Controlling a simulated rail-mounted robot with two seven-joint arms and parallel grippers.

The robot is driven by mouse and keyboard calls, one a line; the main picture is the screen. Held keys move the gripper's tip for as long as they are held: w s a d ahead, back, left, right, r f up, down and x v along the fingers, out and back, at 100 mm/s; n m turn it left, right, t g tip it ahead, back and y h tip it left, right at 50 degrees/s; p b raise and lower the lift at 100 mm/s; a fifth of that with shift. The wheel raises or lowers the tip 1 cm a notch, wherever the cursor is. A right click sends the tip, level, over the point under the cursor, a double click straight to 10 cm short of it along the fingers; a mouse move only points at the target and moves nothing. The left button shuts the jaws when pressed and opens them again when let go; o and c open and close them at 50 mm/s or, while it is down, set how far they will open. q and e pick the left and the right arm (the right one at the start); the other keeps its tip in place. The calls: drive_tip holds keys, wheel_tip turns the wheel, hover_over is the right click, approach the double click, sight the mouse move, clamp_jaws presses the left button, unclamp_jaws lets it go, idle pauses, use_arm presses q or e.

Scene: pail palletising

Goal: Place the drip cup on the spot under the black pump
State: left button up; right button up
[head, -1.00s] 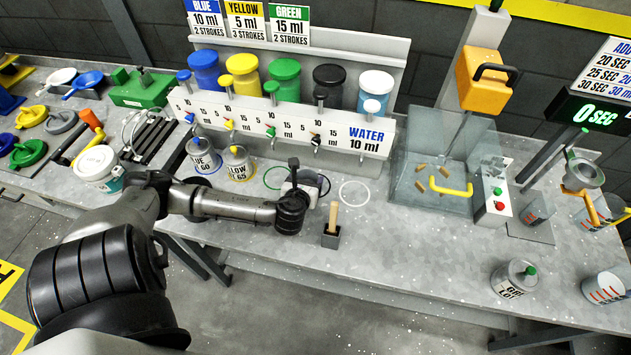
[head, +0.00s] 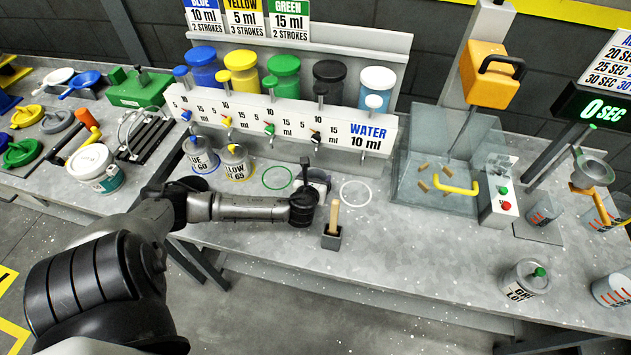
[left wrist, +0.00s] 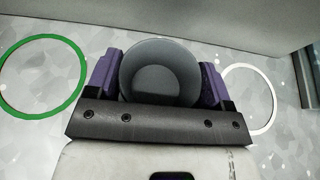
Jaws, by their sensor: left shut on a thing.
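The drip cup (left wrist: 160,78) is a round grey cup, seen from above between the purple fingers of my left gripper (left wrist: 158,88), which is shut on it. In the head view the left gripper (head: 315,180) is low over the bench in front of the black pump (head: 328,82) and its tap (head: 316,138). It lies between a green ring (head: 277,178) and a white ring (head: 356,193). The spot under the black pump is hidden by the gripper and cup. I cannot tell whether the cup touches the bench. My right gripper is not in view.
A small dark holder with a wooden handle (head: 333,222) stands just right of my left wrist. Blue and yellow pails (head: 236,163) stand left of the green ring. A clear-walled mixer station (head: 445,165) is to the right. The front bench middle is clear.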

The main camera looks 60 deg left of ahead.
use_arm(q)
drive_tip(key=shift+w+f, duration=0.15)
drive_tip(key=shift+f, duration=0.15)
drive_tip(key=shift+a+r, duration=0.1)
drive_tip(key=shift+a, duration=0.05)
drive_tip(key=o, duration=1)
drive_tip(key=shift+r, duration=0.1)
drive_tip(key=p+v, duration=0.3)
drive_tip(key=v, duration=0.7)
drive_tip(key=shift+s+d, duration=0.25)
drive_tip(key=shift+d, duration=0.05)
drive_tip(key=shift+s+d+r, duration=0.25)
drive_tip(key=shift+s+d, duration=0.15)
